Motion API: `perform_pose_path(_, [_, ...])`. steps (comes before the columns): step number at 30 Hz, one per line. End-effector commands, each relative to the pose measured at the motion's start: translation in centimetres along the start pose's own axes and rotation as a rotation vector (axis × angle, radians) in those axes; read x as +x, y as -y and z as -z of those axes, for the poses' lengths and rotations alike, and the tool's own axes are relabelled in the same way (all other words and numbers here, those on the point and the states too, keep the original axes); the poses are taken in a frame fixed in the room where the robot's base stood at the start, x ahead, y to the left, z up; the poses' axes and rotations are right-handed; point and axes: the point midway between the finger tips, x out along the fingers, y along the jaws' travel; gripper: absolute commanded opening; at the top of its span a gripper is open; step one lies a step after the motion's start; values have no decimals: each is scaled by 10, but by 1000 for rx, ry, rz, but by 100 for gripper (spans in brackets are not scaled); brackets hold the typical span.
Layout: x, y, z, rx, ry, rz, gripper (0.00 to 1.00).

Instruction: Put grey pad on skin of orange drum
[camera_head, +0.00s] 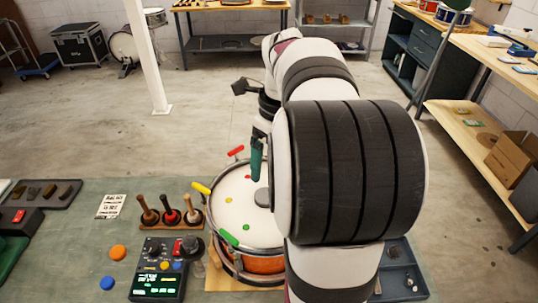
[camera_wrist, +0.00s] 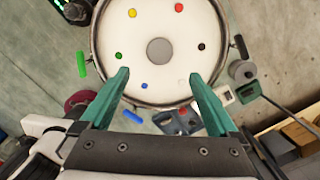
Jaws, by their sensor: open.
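The orange drum (camera_head: 255,264) stands on the bench with its white skin (camera_head: 232,205) facing up. The grey pad (camera_head: 262,197) is a round disc that appears to lie flat on the skin, partly hidden by my arm in the head view. In the wrist view the pad (camera_wrist: 160,51) is near the middle of the skin (camera_wrist: 125,45), among small coloured dots. My gripper (camera_wrist: 158,78) is open, its teal fingers wide apart with nothing between them. It is above the drum, clear of the pad; one finger shows in the head view (camera_head: 257,158).
Coloured handles, including a green one (camera_head: 229,238) and a yellow one (camera_head: 201,188), stick out around the drum rim. A stand of wooden-handled tools (camera_head: 172,217) and a control box (camera_head: 160,277) are close on the left. A blue-grey tray (camera_head: 402,275) is on the right.

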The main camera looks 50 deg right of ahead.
Motion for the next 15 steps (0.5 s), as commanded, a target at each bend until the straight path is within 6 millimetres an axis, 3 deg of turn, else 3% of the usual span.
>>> perform_pose_path(6, [-13, -1, 0, -3, 0, -1, 96])
perform_pose_path(8, [-13, -14, -2, -78, 0, -7, 96])
perform_pose_path(11, [-10, -87, -2, -550, 4, -48, 96])
perform_pose_path(12, [-6, -128, 7, -834, 12, -71, 96])
perform_pose_path(15, [10, -215, 48, -1545, 48, -134, 96])
